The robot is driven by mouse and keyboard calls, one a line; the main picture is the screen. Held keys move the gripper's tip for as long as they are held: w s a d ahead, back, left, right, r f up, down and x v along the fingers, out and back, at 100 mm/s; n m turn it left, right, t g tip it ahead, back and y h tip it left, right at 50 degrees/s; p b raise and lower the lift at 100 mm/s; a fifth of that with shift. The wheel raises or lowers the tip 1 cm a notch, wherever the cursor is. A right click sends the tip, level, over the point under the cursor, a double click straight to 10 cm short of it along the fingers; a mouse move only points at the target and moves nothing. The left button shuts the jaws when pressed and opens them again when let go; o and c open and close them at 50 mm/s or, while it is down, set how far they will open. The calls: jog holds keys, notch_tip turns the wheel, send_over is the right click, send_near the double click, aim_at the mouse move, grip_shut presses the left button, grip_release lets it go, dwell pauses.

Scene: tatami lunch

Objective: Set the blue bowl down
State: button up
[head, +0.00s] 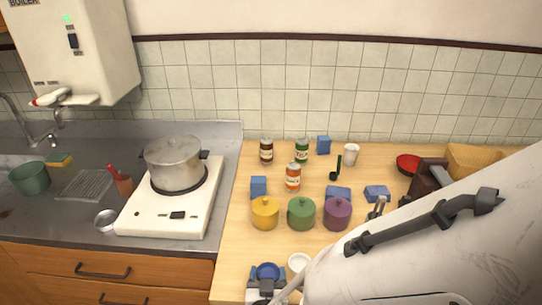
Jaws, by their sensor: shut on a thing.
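The blue bowl (268,270) is at the bottom centre of the head view, over the near part of the wooden counter. My gripper (267,284) is at the bowl, shut on it, and its lower part is cut off by the frame edge. My gripper hides part of the bowl. I cannot tell whether the bowl touches the counter or is held above it.
A small white dish (299,262) is just right of the bowl. Yellow (265,214), green (301,214) and purple (337,214) lidded pots stand behind it. A stove (150,215) carries a steel pot (173,165) at left. Bare wood (240,240) shows left of the bowl.

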aim_at(262, 265)
jog(key=shift+w+a+r, duration=0.1)
jog(key=shift+w+a, duration=0.3)
jog(key=shift+w, duration=0.45)
jog(key=shift+w+a, duration=0.4)
jog(key=shift+w, duration=0.4)
jog(key=shift+f, duration=0.2)
jog(key=o, duration=0.9)
jog(key=shift+s+r, duration=0.15)
jog(key=shift+s, duration=0.65)
jog(key=shift+s+d+r, duration=0.1)
jog(key=shift+s+r, duration=0.05)
jog(key=shift+s, duration=0.85)
jog(key=shift+s+d+r, duration=0.1)
jog(key=shift+s, duration=0.95)
jog(key=shift+s+d+r, duration=0.1)
jog(key=shift+s+r, duration=0.05)
jog(key=shift+s, duration=0.85)
